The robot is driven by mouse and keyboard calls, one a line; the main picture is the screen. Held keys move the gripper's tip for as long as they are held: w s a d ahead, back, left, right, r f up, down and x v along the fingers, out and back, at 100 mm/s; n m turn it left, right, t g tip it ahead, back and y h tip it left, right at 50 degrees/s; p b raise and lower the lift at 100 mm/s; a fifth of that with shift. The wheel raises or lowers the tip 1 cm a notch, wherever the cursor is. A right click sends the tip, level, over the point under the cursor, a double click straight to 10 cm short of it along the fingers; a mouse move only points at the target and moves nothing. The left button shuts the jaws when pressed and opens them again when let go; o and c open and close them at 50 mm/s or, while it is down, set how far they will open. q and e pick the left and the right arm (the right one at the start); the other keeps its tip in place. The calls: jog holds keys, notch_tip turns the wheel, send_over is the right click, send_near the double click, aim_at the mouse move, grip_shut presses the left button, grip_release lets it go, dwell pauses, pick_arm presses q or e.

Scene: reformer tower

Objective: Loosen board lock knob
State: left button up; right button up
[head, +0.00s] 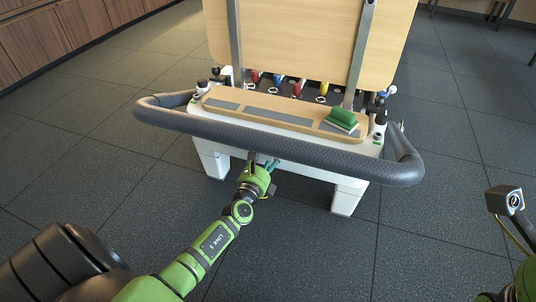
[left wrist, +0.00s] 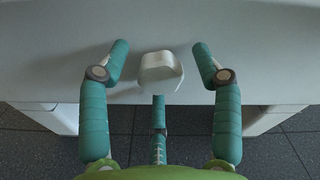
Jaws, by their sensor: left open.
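A pale, faceted knob (left wrist: 160,74) sticks out from the light vertical face of the reformer end in the left wrist view; I take it to be the board lock knob. My left gripper (left wrist: 161,52) is open, with one teal finger on each side of the knob and a third finger below it. The side fingers look clear of it. In the head view my left gripper (head: 263,165) is under the padded bar at the reformer's near end, and the knob is hidden there. My right gripper's fingers are not in view.
A grey padded bar (head: 270,139) curves around the near end above my left gripper. A wooden tray (head: 271,107) holds a green brush (head: 342,120). A tall wooden board (head: 300,40) stands behind. White legs (head: 347,196) flank the gripper; the floor is clear.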

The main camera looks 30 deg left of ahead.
pick_arm(q)
jog(key=shift+c, duration=0.4)
grip_shut()
jog(key=n+b, duration=0.1)
jog(key=n, duration=0.1)
jog(key=shift+f+n+b, duration=0.2)
jog(key=shift+n+b, duration=0.1)
jog(key=shift+b, duration=0.05)
jog(key=n+b, duration=0.2)
jog(key=n, duration=0.4)
jog(key=shift+r, duration=0.1)
jog(key=n, duration=0.3)
jog(key=shift+r+n, duration=0.15)
jog(key=shift+n, duration=0.15)
